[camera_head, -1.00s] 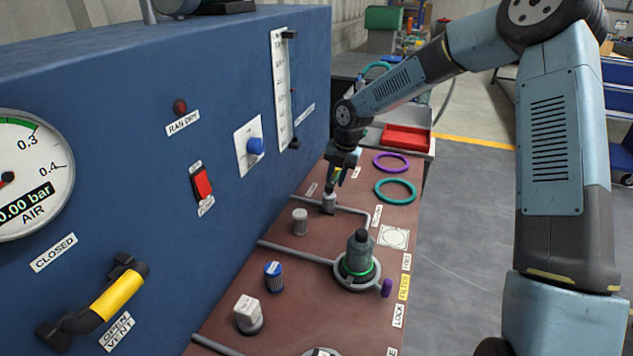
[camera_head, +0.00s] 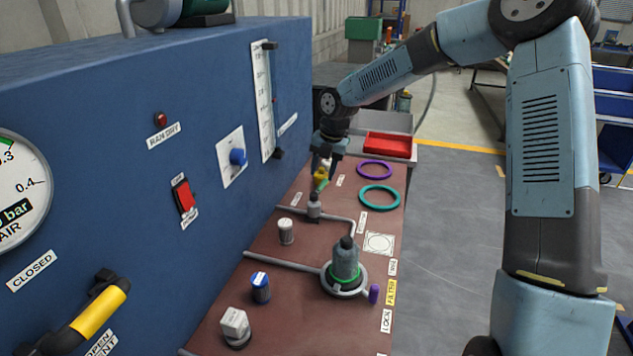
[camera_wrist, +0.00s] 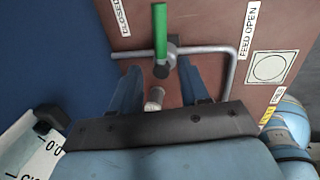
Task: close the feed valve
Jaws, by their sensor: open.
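The feed valve (camera_wrist: 170,54) sits on a grey pipe on the brown panel. In the wrist view its green lever (camera_wrist: 160,28) points up the picture, crosswise to the pipe, between the "CLOSED" label (camera_wrist: 121,16) and the "FEED OPEN" label (camera_wrist: 246,30). My gripper (camera_wrist: 158,68) is open; its two blue fingers stand apart on either side of the valve's near end, with nothing held. In the head view my gripper (camera_head: 325,158) is just beyond and above the small grey valve (camera_head: 314,207); contact cannot be told there.
A short light-topped cylinder (camera_wrist: 154,98) shows between my fingers, nearer than the valve. A filter (camera_head: 345,262), a blue-capped knob (camera_head: 260,288) and a white knob (camera_head: 235,325) stand nearer. The blue cabinet wall (camera_head: 100,130) bounds the left. Two rings (camera_head: 379,197) lie beyond.

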